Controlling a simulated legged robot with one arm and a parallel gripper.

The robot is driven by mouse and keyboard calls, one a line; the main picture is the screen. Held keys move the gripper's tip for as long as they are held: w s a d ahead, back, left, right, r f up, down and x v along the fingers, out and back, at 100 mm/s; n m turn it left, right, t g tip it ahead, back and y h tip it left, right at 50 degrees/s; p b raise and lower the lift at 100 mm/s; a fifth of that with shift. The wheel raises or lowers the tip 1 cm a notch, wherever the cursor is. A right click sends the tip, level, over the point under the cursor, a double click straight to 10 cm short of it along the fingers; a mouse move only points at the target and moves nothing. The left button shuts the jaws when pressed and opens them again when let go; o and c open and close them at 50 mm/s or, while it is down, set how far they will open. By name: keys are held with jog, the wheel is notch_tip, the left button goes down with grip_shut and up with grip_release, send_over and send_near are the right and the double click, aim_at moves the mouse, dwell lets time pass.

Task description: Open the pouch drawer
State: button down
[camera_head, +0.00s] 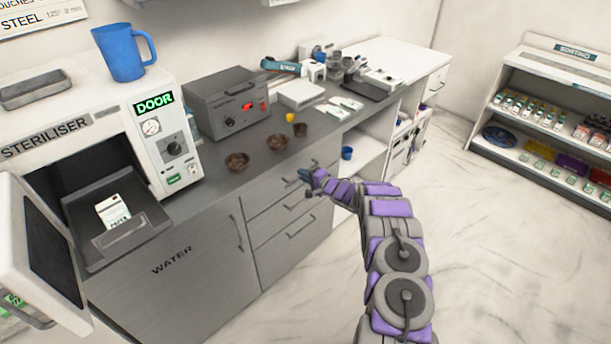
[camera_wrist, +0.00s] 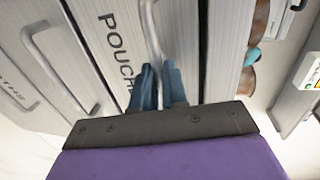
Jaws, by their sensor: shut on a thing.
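The pouch drawer (camera_wrist: 176,28) has a grey wood-grain front with the dark lettering "POUCH" partly visible in the wrist view. Its pale bar handle (camera_wrist: 152,32) runs down between the blue fingers of my gripper (camera_wrist: 161,78). The gripper is shut on this handle, and the fingers hide its lower end. In the head view my gripper (camera_head: 305,178) is at the drawer fronts under the counter. The drawer fronts there look flush, though my gripper covers part of them.
A lower drawer with its own handle (camera_head: 300,228) sits below. The water cabinet (camera_head: 175,275) is to the left. Brown bowls (camera_head: 278,142) stand on the counter above. The steriliser door (camera_head: 40,255) hangs open at far left. The floor (camera_head: 490,250) at right is clear.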

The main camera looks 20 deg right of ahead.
jog(key=shift+s+d, duration=0.1)
jog(key=shift+d, duration=0.35)
jog(key=f+p+v, duration=0.2)
jog(key=p+v, duration=0.1)
jog(key=v, duration=0.7)
jog(key=s+f+p+v, duration=0.1)
jog(key=f+p+v, duration=0.1)
jog(key=v, duration=0.9)
jog(key=f+p+v, duration=0.2)
jog(key=p+v, duration=0.2)
jog(key=v, duration=0.6)
jog(key=shift+s+d, duration=0.45)
jog(key=shift+s, duration=0.1)
jog(key=c, duration=1.6)
grip_release()
jog(key=o, duration=0.4)
jog(key=shift+d+f, duration=0.25)
jog(key=shift+f, duration=0.1)
jog(key=p+v, duration=0.1)
jog(key=v, duration=0.7)
jog(key=p+v, duration=0.1)
jog(key=v, duration=0.8)
jog(key=shift+s+d+f, duration=0.1)
jog(key=shift+s+f, duration=0.05)
jog(key=shift+f, duration=0.05)
